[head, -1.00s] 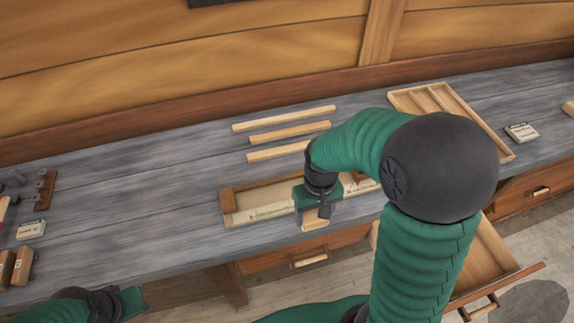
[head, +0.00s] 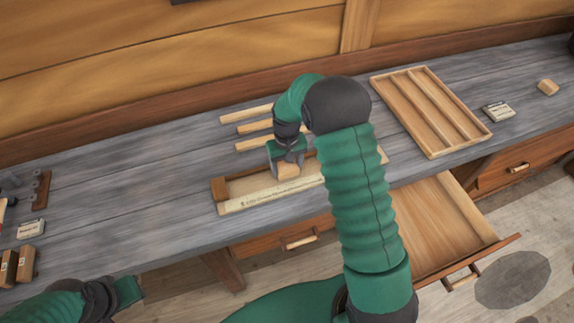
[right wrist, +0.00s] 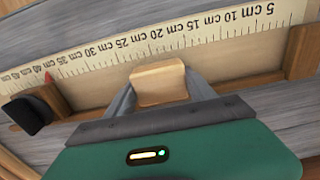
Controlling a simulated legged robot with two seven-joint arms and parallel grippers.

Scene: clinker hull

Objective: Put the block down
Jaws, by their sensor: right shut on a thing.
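My right gripper (head: 287,168) is shut on a small pale wooden block (head: 289,172). In the right wrist view the block (right wrist: 158,84) sits between the two fingers. The block shows over the floor of a shallow measuring tray (head: 232,207), which has a centimetre ruler (right wrist: 150,40) along one long side. I cannot tell whether the block touches the tray. My forearm hides part of the tray's right side. My left gripper (head: 130,291) is at the lower left, away from the tray, and its jaws are not clear.
Several wooden strips (head: 247,115) lie behind the tray. A divided wooden tray (head: 432,110) stands to the right, with a small card (head: 498,112) and another block (head: 547,87) beyond it. An open drawer (head: 445,225) juts from the bench front.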

